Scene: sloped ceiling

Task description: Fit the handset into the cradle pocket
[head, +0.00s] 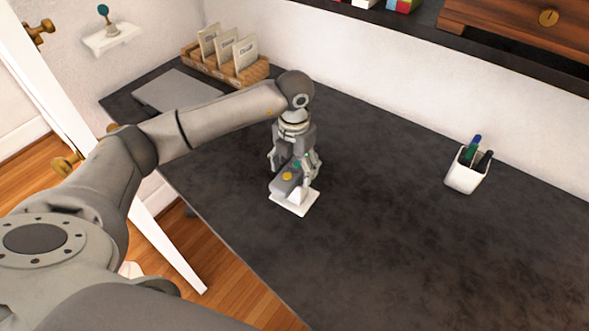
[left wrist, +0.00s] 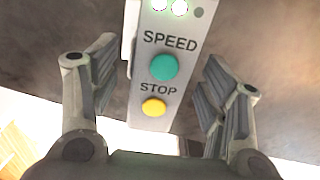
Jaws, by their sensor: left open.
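The handset (head: 279,186) is a grey block with a teal and a yellow button. It stands tilted at the white cradle (head: 297,207), whose flat base rests on the dark desk; how deep it sits in the pocket I cannot tell. In the left wrist view the handset's face (left wrist: 152,106) shows SPEED and STOP labels and lit green lights at the top. My left gripper (head: 296,174) is over the cradle, with its fingers open on either side of the handset. In the left wrist view gaps show between both fingers and the handset. My right gripper is out of view.
A wooden card holder (head: 259,72) and a flat grey panel (head: 177,91) are at the desk's back left. A white pen cup (head: 466,178) stands at the right. A dark shelf (head: 412,22) overhangs the back. The desk between cradle and cup is clear.

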